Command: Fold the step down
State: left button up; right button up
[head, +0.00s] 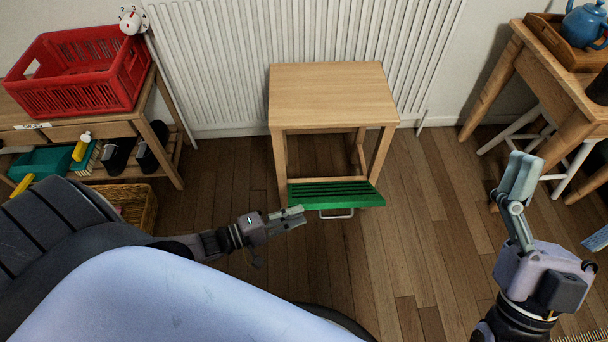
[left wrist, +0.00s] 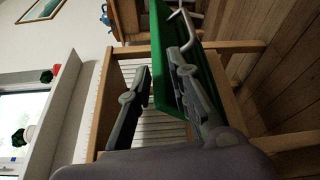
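A small wooden step stool (head: 332,92) stands on the floor against the radiator. Its green slatted step (head: 335,194) is low at the front, its face tilted, with a metal bar handle (head: 337,215) below its front edge. My left gripper (head: 292,217) is at the step's left end. In the left wrist view its fingers (left wrist: 158,92) are apart, and the edge of the green step (left wrist: 165,62) shows between and behind them; I cannot tell if they touch. My right gripper (head: 521,178) is in the air at the right, away from the stool; its finger gap is unclear.
A wooden shelf bench (head: 92,130) with a red crate (head: 82,72) stands at the left. A wooden table (head: 560,85) with a blue teapot (head: 584,24) and a white-legged stool (head: 535,135) are at the right. The wooden floor (head: 425,210) between stool and right arm is clear.

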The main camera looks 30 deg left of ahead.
dwell(0.5)
pick_arm(q)
jog(key=shift+s+a, duration=0.3)
jog(key=shift+s, duration=0.05)
jog(key=f+p+v, duration=0.1)
jog(key=v, duration=1.8)
jog(key=shift+r, duration=0.35)
pick_arm(e)
jog(key=shift+w+a+f+g+h, duration=0.2)
jog(key=shift+w+f+g+h, duration=0.4)
jog(key=shift+w+f+g, duration=1.05)
pick_arm(q)
jog(key=shift+s, duration=0.15)
pick_arm(e)
jog(key=shift+f, duration=0.15)
jog(key=shift+w+f, duration=0.2)
